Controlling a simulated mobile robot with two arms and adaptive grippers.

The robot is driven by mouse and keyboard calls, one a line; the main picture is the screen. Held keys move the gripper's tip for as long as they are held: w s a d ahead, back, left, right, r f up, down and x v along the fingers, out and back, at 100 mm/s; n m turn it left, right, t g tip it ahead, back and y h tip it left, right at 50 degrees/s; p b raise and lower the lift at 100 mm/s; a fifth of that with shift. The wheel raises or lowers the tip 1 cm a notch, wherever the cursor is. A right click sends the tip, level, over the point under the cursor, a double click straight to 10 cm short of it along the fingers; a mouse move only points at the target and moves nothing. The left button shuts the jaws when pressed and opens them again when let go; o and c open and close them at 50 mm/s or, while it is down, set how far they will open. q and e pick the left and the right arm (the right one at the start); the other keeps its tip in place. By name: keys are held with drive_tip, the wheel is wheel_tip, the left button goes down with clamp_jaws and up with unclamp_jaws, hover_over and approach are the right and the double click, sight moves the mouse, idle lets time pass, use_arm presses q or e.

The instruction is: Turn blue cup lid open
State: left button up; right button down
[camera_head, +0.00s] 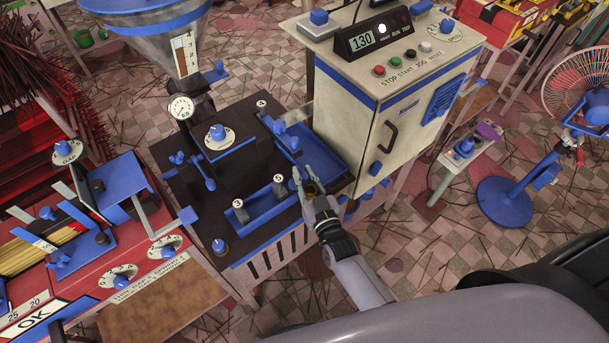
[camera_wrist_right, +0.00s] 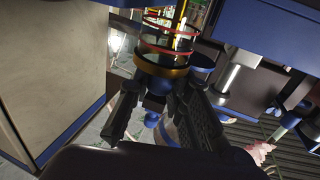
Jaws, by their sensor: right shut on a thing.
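My right gripper (camera_head: 309,184) reaches in over the front right corner of the dark machine, beside its blue trough. Its fingers are closed around a small brownish thing. In the right wrist view, my right gripper (camera_wrist_right: 163,92) has one finger on each side of a dark round piece with a gold band (camera_wrist_right: 163,67). A clear part with red rings (camera_wrist_right: 168,38) rises beyond it. Small blue parts (camera_wrist_right: 155,103) show between the fingers. I cannot tell which piece is the blue cup lid. My left gripper is not in view.
The blue trough (camera_head: 262,214) runs along the machine's front. The cream control cabinet (camera_head: 397,125) stands close on the right of the gripper. A dial-topped blue knob (camera_head: 217,133) and levers sit on the machine top. A red bench (camera_head: 200,252) is at left.

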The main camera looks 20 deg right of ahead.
drive_tip(key=c, duration=1.5)
unclamp_jaws()
drive_tip(key=shift+o, duration=0.2)
drive_tip(key=s, duration=1.2)
drive_tip(key=shift+d, duration=0.45)
